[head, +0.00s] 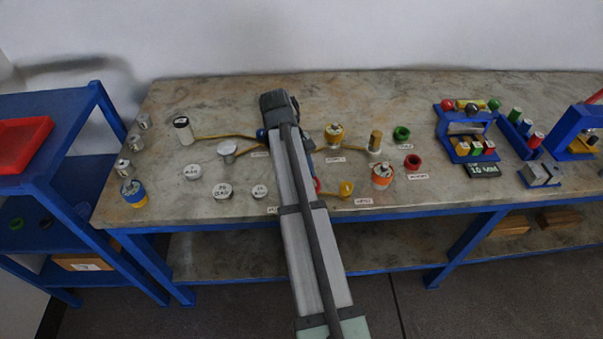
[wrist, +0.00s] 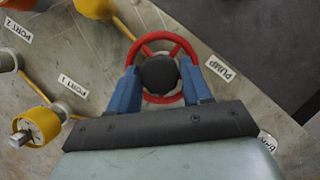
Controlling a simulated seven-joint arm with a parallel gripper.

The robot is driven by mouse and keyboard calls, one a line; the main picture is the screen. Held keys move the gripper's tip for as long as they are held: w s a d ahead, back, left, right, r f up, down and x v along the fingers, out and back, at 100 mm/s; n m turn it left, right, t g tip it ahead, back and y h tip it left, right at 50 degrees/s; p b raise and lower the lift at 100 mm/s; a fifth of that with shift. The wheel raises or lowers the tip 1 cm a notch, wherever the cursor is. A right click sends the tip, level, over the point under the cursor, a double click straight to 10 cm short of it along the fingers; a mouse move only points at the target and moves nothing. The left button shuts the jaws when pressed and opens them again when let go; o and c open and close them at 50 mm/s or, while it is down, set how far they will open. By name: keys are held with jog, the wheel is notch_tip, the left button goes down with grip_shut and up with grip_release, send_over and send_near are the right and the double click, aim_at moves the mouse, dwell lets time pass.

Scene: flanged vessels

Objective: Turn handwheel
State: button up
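The red handwheel (wrist: 176,42), with a round dark hub (wrist: 159,74) and spokes, fills the upper middle of the wrist view. My gripper (wrist: 160,71) is over it, its two blue fingers spread apart on the left and right of the hub. The fingers overlap the rim in the picture; whether they touch it I cannot tell. A PUMP label (wrist: 219,68) lies on the bench to the right of the wheel. In the head view my arm hides most of the gripper and the wheel.
A yellow-ringed vessel (wrist: 36,125) and a PORT 1 label (wrist: 72,86) are left of the wheel. Pipes run between several vessels on the bench (head: 330,235). An orange-banded vessel (head: 382,176) stands right of my arm, white discs (head: 222,191) to its left. Blue racks (head: 465,131) stand further right.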

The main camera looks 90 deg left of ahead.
jog(key=o, duration=0.3)
jog(key=shift+o, duration=0.2)
jog(key=shift+s+a+r, duration=0.1)
jog(key=shift+a+r, duration=0.1)
jog(key=shift+r, duration=0.25)
jog(key=v, duration=0.4)
jog(key=shift+s+a+r, duration=0.1)
jog(key=shift+s+a, duration=0.2)
jog(key=shift+a, duration=0.1)
jog(key=s+a, duration=0.7)
jog(key=s, duration=0.1)
jog(key=shift+a, duration=0.3)
jog(key=shift+w, duration=0.1)
